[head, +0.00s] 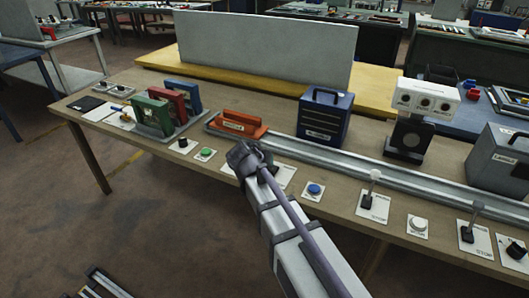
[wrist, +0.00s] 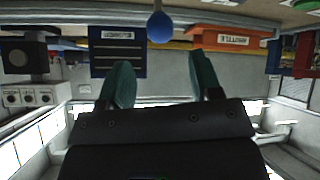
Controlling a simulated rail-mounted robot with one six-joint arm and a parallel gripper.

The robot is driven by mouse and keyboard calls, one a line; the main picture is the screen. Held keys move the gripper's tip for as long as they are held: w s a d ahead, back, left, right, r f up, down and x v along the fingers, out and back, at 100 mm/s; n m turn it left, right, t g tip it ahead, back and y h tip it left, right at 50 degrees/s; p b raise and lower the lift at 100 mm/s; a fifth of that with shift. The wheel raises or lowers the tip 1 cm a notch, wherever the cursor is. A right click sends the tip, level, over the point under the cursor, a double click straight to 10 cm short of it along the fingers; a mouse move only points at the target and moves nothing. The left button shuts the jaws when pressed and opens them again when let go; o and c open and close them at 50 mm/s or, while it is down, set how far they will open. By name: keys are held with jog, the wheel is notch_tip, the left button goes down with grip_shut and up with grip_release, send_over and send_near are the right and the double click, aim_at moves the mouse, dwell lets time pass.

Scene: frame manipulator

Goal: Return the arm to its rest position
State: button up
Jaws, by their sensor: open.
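My arm reaches up from the lower right in the head view, and my gripper (head: 246,158) is over the front part of the table (head: 130,85), near the green button. In the wrist view, which looks upside down, the two teal fingers of my gripper (wrist: 161,82) stand apart with nothing between their tips. A blue rounded knob (wrist: 160,27) shows beyond the gap, near the picture's top; I cannot tell how far it is from the fingers. My arm hides part of the table front and some panels.
Along the table stand green, red and blue framed pieces (head: 152,113), an orange block (head: 237,124), a blue box (head: 323,117), a white-headed device (head: 427,98) and a grey box (head: 500,158). A metal rail (head: 380,175) crosses it. Buttons and upright levers (head: 372,180) line the front edge.

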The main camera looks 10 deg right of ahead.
jog(key=shift+v, duration=0.9)
jog(key=s+d+f+n+g+y+p, duration=0.1)
jog(key=s+d+g, duration=0.3)
jog(key=s, duration=0.6)
jog(key=s+d+f+n+g+y+p, duration=0.1)
jog(key=s+d+f+g+y, duration=0.1)
jog(key=s, duration=0.8)
jog(key=shift+s+d+f+n+g+y, duration=0.35)
jog(key=shift+d+g+y, duration=0.35)
jog(key=shift+d+g, duration=0.9)
